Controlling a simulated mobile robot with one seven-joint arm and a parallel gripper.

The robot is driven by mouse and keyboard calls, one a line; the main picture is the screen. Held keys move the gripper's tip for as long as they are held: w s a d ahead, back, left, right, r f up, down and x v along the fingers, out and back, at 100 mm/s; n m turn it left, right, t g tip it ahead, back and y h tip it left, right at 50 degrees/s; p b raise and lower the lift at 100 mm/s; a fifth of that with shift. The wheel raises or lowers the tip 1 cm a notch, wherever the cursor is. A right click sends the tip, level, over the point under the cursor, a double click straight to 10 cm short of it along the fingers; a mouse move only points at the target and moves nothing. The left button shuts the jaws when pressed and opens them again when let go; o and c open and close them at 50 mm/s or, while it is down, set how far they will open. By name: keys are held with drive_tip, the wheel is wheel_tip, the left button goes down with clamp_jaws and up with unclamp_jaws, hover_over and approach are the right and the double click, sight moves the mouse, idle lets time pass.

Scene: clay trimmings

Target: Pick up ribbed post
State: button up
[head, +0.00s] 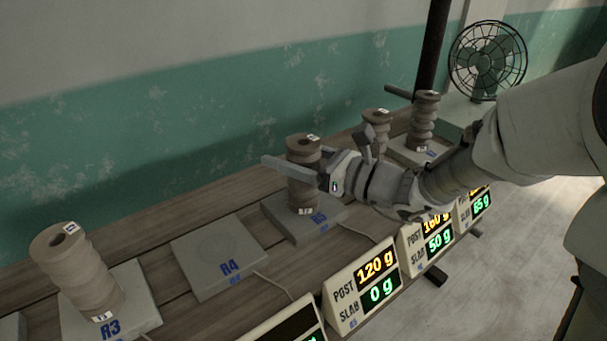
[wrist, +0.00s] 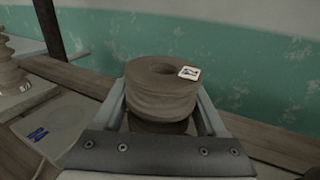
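A brown ribbed post (head: 302,150) stands upright on the grey pad marked R5 (head: 322,226) in the head view. It has small white tags at its top and foot. My gripper (head: 300,172) is level with its middle, with one finger across its near side. In the wrist view the post (wrist: 160,98) is between the two fingers of my gripper (wrist: 160,95), which lie close along both sides. The fingers look apart, with narrow dark gaps by the lower part; contact is hard to tell. The far finger is hidden in the head view.
Another ribbed post (head: 75,268) stands on pad R3 at left. Pad R4 (head: 222,258) is empty. Two more posts (head: 424,120) (head: 376,124) stand at right, near a dark pole (head: 432,45) and a fan (head: 487,60). A display (head: 363,287) reads post 120 g, slab 0 g.

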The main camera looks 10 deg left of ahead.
clamp_jaws()
drive_tip(key=shift+r+p, duration=0.3)
drive_tip(key=shift+r, duration=0.25)
wheel_tip(320, 180, up, 4)
drive_tip(key=shift+f+p, duration=0.1)
drive_tip(key=shift+p, duration=0.8)
drive_tip(key=w+d+r+p, duration=0.3)
drive_tip(key=d+r, duration=0.3)
drive_tip(key=d, duration=0.5)
drive_tip(key=shift+w+d, duration=0.15)
